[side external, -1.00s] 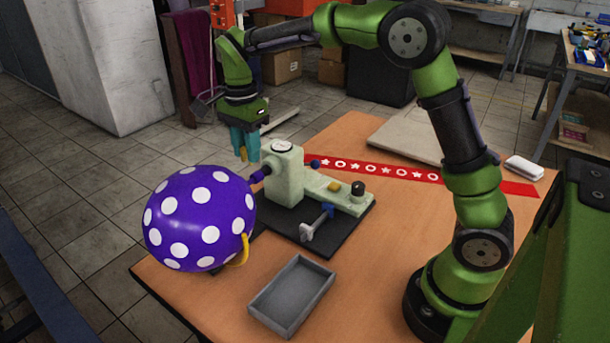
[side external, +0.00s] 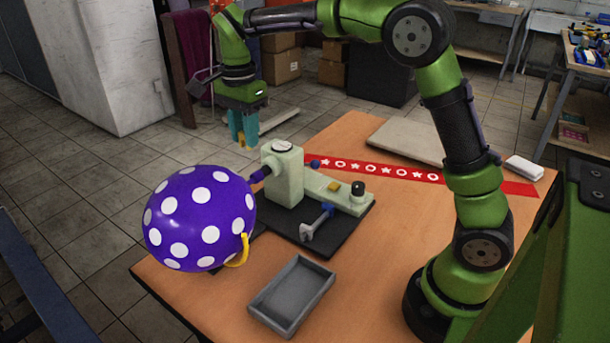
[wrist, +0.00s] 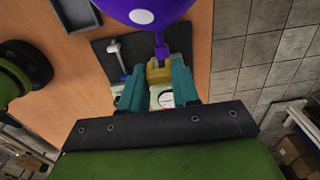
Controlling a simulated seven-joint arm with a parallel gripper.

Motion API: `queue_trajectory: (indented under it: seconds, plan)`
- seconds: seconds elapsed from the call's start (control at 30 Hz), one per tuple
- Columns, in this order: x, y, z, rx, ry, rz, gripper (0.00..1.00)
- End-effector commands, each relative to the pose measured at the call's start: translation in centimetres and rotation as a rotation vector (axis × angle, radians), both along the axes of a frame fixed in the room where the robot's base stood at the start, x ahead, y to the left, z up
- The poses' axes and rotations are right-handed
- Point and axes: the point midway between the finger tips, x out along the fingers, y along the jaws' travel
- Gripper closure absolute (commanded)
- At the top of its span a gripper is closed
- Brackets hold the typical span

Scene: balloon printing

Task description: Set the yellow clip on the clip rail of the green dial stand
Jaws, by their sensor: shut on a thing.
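My gripper (side external: 243,128) has teal fingers pointing down, above and left of the dial head of the pale green dial stand (side external: 290,177). In the wrist view my gripper (wrist: 158,88) is shut on the yellow clip (wrist: 159,73), which sits between the fingertips. In the side view the clip is barely visible at the fingertips. The stand's white dial (side external: 282,146) faces up and also shows between my fingers in the wrist view (wrist: 166,100). I cannot clearly make out the clip rail.
A purple balloon with white dots (side external: 198,218) sits at the stand's nozzle, with a yellow loop (side external: 240,252) at its side. A small yellow block (side external: 334,187) is on the stand's arm. A grey tray (side external: 292,294) and a red patterned strip (side external: 385,171) lie on the table.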

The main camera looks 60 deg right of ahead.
Motion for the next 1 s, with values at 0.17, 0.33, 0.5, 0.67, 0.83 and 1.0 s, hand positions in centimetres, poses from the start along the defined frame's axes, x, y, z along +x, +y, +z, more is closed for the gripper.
queue_trajectory:
  seconds: [0.17,0.33,0.5,0.67,0.83,1.0]
  plan:
    - [0.0,0.0,0.0,0.000,0.000,-0.001,0.94]
    - [-0.8,-1.1,0.1,0.001,0.001,-0.025,0.94]
    - [-3.7,-3.4,-2.6,0.001,0.005,-0.044,0.94]
    - [-7.3,-5.6,-6.7,0.002,0.005,-0.045,0.94]
    - [-11.0,-7.0,-10.6,0.003,0.004,-0.038,0.94]
    - [-13.2,-7.5,-13.3,0.002,0.002,-0.022,0.94]
